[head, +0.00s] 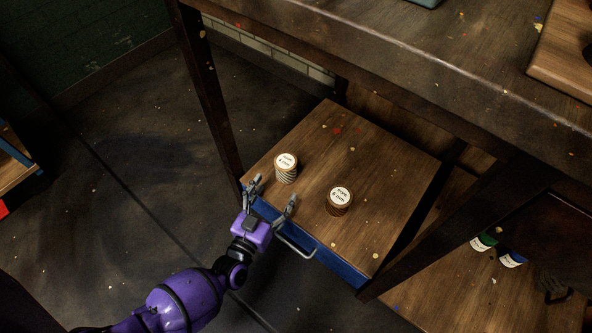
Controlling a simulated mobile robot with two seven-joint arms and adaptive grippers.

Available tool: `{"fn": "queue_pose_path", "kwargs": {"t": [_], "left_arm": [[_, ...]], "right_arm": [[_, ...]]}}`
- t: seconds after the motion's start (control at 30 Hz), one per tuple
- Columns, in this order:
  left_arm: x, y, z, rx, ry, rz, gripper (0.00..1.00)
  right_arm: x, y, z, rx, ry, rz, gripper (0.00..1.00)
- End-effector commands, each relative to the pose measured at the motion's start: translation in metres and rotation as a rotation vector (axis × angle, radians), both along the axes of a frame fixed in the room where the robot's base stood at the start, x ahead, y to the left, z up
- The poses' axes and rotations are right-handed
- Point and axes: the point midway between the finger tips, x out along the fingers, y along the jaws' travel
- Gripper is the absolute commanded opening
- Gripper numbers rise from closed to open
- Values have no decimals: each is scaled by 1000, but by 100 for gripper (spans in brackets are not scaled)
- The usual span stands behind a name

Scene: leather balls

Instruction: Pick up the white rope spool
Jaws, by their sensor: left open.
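The white rope spool (286,174) stands upright on a wooden shelf board (310,125) below the dark table, with a round white label on top. A second, brown spool (340,206) with a similar label stands to its right and nearer the shelf's front. My left gripper (273,195) is open and empty at the shelf's blue front edge. Its two fingers point towards the white spool, apart from each other, with the spool just beyond them. I cannot tell whether a finger touches it. My right gripper is not in view.
A metal handle (296,247) sits on the blue front (340,267). A dark table leg (207,90) rises left of the shelf, and the tabletop (400,60) overhangs its back. Bottles (484,240) stand lower right. Floor (110,170) at left is clear.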

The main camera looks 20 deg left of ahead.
Motion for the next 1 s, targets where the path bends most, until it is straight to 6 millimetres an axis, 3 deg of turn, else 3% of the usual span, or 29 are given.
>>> {"fn": "queue_pose_path", "kwargs": {"t": [0.13,0.5,0.7,1.0], "left_arm": [[14,4,-6,3,-25,13,74],[55,3,0,3,-30,14,74],[84,2,2,2,-28,15,74],[92,1,4,4,-26,15,74]], "right_arm": [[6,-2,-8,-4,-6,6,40],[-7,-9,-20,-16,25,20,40],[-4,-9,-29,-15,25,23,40],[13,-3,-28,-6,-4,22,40]]}}
